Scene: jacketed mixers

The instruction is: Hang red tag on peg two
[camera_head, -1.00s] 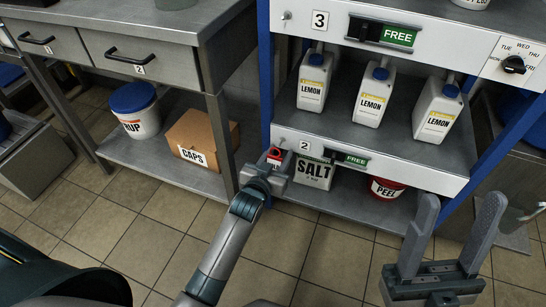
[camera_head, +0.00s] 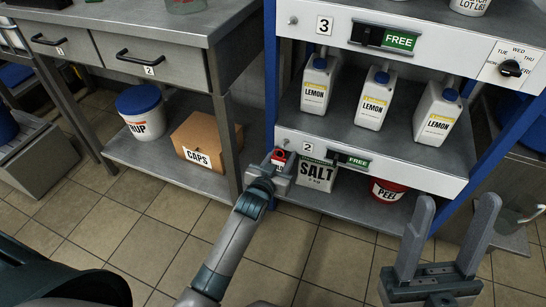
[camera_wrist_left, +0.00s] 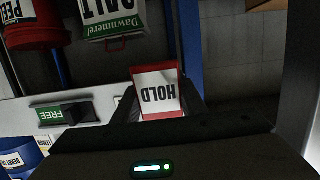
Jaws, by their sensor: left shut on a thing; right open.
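The red tag (camera_head: 279,156) is in my left gripper (camera_head: 277,163), close to the left end of the shelf rail marked 2. In the left wrist view the tag (camera_wrist_left: 157,92) has a white face reading HOLD, and the left gripper (camera_wrist_left: 158,108) is shut on it. Peg two is the small peg at the rail's left end (camera_head: 285,141); whether the tag touches it I cannot tell. The plate marked 2 (camera_head: 307,147) is just right of the tag. My right gripper (camera_head: 444,238) is open and empty, in front of the shelf's lower right.
A FREE slider (camera_head: 352,160) sits on the same rail, right of the number plate. A SALT container (camera_head: 317,173) and a red PEEL bucket (camera_head: 386,191) stand below. Blue shelf posts flank the rail. A steel table with a CAPS box (camera_head: 205,141) is at left.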

